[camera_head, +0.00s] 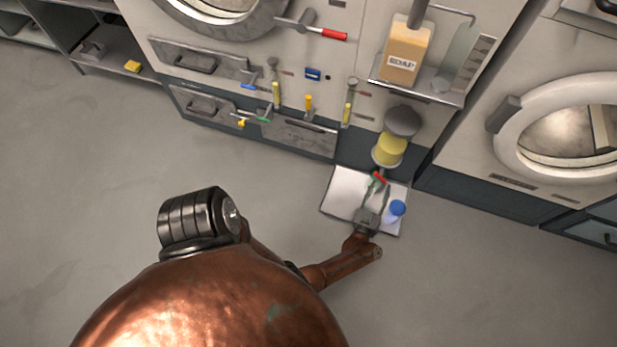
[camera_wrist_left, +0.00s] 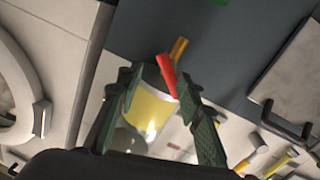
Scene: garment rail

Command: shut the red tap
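The red tap's lever (camera_wrist_left: 167,75) shows in the left wrist view, slanting beside a short brass-coloured stem (camera_wrist_left: 179,48). In the head view it is a small red piece (camera_head: 379,179) low at the front of the machines. My left gripper (camera_head: 376,189) is at it, above a pale tray. In the left wrist view its two dark green fingers (camera_wrist_left: 160,88) stand apart, with the lever between their tips. I see gaps beside the lever and no clear contact. My right gripper is not in view.
A container with yellow liquid (camera_head: 389,149) is just beyond the gripper. The pale tray (camera_head: 341,190) holds a blue-capped bottle (camera_head: 396,210). Another red-ended handle (camera_head: 334,34) is higher up. Several yellow, blue and green handles line the front. The floor at left is clear.

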